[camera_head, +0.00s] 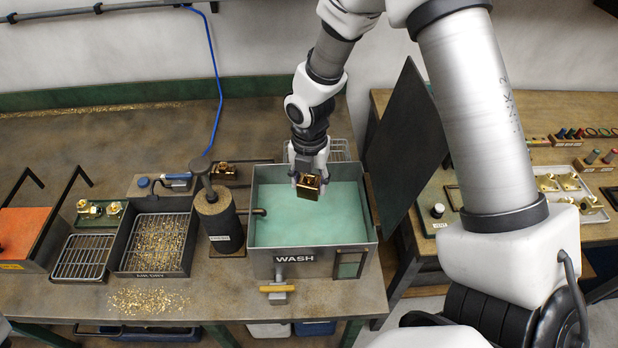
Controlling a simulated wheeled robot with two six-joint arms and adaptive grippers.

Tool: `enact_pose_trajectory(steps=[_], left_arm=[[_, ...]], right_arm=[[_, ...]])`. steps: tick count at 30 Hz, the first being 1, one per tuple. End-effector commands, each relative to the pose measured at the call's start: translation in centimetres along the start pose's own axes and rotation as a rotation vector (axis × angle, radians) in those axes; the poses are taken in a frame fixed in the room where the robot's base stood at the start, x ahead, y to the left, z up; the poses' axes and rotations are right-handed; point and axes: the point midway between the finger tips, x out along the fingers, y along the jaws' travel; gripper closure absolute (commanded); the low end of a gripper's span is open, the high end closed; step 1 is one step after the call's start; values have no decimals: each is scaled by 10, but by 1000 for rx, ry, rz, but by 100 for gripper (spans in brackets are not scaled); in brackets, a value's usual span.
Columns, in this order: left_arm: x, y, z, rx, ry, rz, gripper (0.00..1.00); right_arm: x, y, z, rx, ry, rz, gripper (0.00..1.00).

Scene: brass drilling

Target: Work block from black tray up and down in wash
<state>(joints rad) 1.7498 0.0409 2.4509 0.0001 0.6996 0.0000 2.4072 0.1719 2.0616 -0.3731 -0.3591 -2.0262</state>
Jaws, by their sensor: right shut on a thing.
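My right gripper (309,178) is shut on a small brass block (309,188) with a hole in its upper face. It holds the block over the wash tank (273,256), a grey box labelled WASH and filled with pale green liquid (285,225). I cannot tell whether the block's underside touches the liquid. A dark tray (185,262) labelled AIR DRY holds brass chips and stands left of the tank. I cannot tell which tray is the black tray. My left gripper is not in view.
A dark cylinder canister (219,222) stands just left of the tank. A dark upright panel (408,140) rises to its right. A wire rack tray (82,258) and an orange-topped box (18,232) are at left. Brass chips (150,301) lie on the front bench.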

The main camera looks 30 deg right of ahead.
Motion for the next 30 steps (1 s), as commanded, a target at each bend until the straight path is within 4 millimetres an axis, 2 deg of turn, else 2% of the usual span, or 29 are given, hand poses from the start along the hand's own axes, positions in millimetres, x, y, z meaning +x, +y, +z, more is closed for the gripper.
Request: enact_pose_trajectory(steps=[1, 7, 30], left_arm=[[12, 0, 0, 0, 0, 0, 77], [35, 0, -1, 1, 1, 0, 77], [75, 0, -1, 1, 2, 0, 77]], right_arm=[[12, 0, 0, 0, -1, 1, 100], [30, 1, 0, 1, -1, 2, 100], [114, 0, 0, 1, 0, 1, 100]])
